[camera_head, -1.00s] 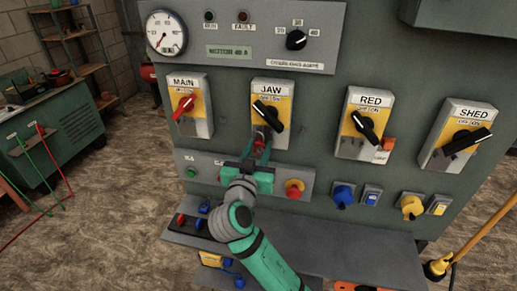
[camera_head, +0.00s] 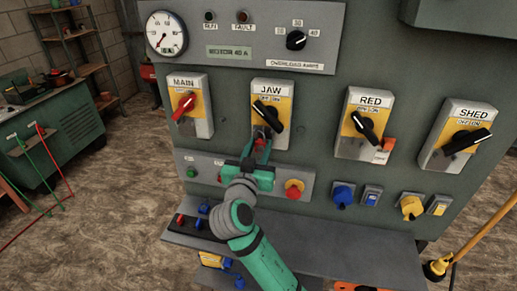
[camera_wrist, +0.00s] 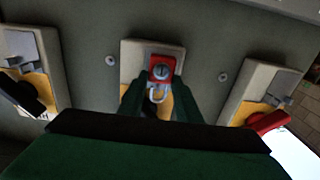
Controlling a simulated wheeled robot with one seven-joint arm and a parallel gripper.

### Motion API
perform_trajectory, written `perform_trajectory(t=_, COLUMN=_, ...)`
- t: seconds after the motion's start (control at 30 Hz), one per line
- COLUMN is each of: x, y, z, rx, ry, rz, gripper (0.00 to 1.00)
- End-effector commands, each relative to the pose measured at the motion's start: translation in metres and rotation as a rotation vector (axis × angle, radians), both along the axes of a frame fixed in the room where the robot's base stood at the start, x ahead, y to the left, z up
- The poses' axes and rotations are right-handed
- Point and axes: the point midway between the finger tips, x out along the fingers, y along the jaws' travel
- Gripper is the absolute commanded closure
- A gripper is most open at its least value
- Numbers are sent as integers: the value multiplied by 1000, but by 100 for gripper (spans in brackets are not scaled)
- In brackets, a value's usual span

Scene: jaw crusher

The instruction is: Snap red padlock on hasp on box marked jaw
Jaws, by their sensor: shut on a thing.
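The box marked JAW (camera_head: 285,88) is a grey box with a yellow plate and a black rotary handle (camera_head: 268,115), turned diagonally. Its hasp is not clear behind my fingers. My gripper (camera_head: 261,142) is at the lower front of this box, shut on the red padlock. In the wrist view the red padlock (camera_wrist: 161,69) sits between the tips of my green fingers, in front of the box. Its silver shackle (camera_wrist: 156,97) points down in that picture, towards the yellow plate. I cannot tell whether the shackle passes through the hasp.
The MAIN box (camera_head: 200,120) with a red handle is to the left. The RED box (camera_head: 350,145) and SHED box (camera_head: 436,155) are to the right. Below are a red button (camera_head: 294,190), coloured plugs and a grey shelf (camera_head: 320,245) with small items.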

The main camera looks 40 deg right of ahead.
Motion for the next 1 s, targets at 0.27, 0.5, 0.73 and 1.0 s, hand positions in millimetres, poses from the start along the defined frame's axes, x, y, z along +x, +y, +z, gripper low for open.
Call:
perform_trajectory(t=0.27, x=4, y=-4, z=0, rx=0, ry=0, rz=0, gripper=93)
perform_trajectory(t=0.5, x=7, y=-8, z=0, rx=0, ry=0, rz=0, gripper=93)
perform_trajectory(t=0.73, x=7, y=-8, z=0, rx=0, ry=0, rz=0, gripper=47)
perform_trajectory(t=1.0, x=5, y=-4, z=0, rx=1, ry=-1, rz=1, gripper=47)
